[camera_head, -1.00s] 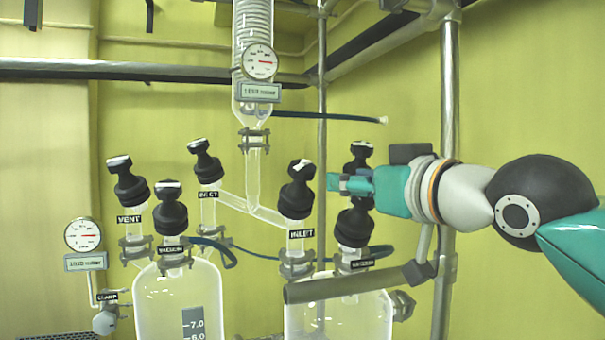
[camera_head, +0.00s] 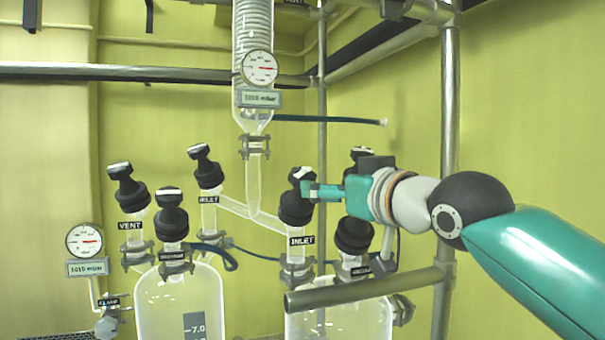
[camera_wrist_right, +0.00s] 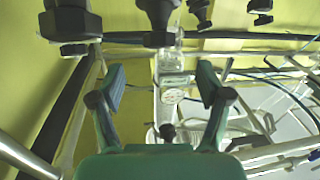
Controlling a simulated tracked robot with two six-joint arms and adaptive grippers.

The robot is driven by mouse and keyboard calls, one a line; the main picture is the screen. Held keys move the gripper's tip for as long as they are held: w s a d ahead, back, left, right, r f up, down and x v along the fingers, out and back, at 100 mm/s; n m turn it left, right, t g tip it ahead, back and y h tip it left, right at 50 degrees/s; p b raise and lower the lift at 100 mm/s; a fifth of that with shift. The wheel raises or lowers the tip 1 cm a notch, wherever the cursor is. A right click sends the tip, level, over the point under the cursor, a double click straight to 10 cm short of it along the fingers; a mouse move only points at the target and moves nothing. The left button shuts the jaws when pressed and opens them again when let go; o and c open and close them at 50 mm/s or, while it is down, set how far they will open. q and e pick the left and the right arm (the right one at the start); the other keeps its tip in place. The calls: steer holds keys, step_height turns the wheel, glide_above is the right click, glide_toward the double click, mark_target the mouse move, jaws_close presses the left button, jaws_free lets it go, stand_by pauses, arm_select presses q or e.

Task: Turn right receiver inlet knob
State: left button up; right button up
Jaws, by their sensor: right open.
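The right receiver inlet knob (camera_head: 297,208) is a black valve cap with a handle on top, above the INLET label on the right glass vessel (camera_head: 335,318). My right gripper (camera_head: 308,190) comes in from the right, level with the knob's handle. Its fingertips overlap the handle's right side in the head view; I cannot tell if they touch. In the wrist view the fingers (camera_wrist_right: 160,78) are spread apart. A black knob (camera_wrist_right: 158,14), seemingly the inlet knob, shows between and beyond them at the top edge. My left gripper is out of view.
A second black knob (camera_head: 355,235) on the right vessel sits just below my right wrist. A horizontal metal bar (camera_head: 365,290) crosses in front of the vessel. A vertical post (camera_head: 450,130) stands behind my arm. The left vessel (camera_head: 180,305) has similar knobs.

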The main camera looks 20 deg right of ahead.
mark_target(302, 179)
steer(key=w+p, duration=0.1)
steer(key=w, duration=0.2)
steer(key=w+a+p, duration=0.1)
steer(key=w, duration=0.2)
steer(key=w+p, duration=0.2)
steer(key=w, duration=0.1)
steer(key=shift+w+a+r, duration=0.15)
steer(key=shift+w+a, duration=0.15)
steer(key=shift+w, duration=0.05)
steer(key=shift+w+a, duration=0.1)
steer(key=shift+w, duration=0.45)
steer(key=c, duration=1.2)
steer(key=shift+n+y+p, duration=0.3)
steer(key=shift+p, duration=0.8)
steer(key=shift+n+p, duration=0.3)
steer(key=shift+p, duration=0.1)
